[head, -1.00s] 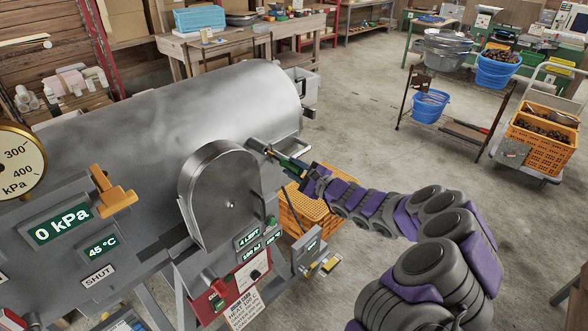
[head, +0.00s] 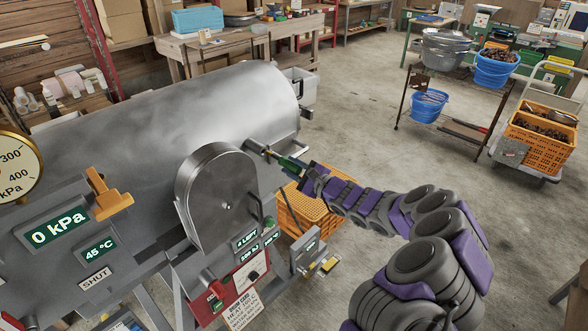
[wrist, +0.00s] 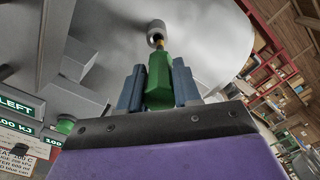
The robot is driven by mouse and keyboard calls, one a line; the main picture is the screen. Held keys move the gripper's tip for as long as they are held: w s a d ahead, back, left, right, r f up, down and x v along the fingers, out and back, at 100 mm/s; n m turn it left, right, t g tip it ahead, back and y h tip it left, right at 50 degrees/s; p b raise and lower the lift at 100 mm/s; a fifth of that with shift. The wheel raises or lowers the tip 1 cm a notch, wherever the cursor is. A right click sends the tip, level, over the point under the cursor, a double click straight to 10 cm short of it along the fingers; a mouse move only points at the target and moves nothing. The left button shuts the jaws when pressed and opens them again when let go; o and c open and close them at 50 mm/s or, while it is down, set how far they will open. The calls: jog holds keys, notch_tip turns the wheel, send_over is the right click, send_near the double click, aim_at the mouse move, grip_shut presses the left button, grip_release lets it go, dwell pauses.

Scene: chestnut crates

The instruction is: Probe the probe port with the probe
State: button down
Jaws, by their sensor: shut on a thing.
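The probe (head: 290,162) has a green handle and a thin brass-coloured tip, and it also shows in the wrist view (wrist: 159,85). My gripper (wrist: 158,88) is shut on the green handle, with a blue-grey finger on each side. In the head view my gripper (head: 306,176) is at the right end of the big steel drum. The probe port (wrist: 156,34) is a short metal tube on the drum, also visible in the head view (head: 256,147). The probe's tip points at its mouth and reaches it or nearly so. I cannot tell whether the tip is inside.
The steel drum (head: 190,115) fills the left, with a round metal cover (head: 212,195) near the port. A panel reads 0 kPa (head: 54,231). An orange crate (head: 308,212) stands below my gripper. A rack (head: 447,128) stands at the back right, with open floor before it.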

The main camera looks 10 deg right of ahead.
aim_at(280, 162)
jog(key=shift+w+a, duration=0.3)
jog(key=shift+w, duration=0.05)
jog(key=shift+s+d, duration=0.1)
jog(key=shift+s+d, duration=0.25)
jog(key=shift+s, duration=0.05)
jog(key=shift+s+a+b, duration=0.2)
jog(key=shift+a+b, duration=0.1)
jog(key=shift+b, duration=0.1)
dwell(0.7)
jog(key=shift+b+x, duration=0.6)
jog(key=shift+x, duration=3.05)
dwell(0.9)
jog(key=c, duration=0.7)
grip_release()
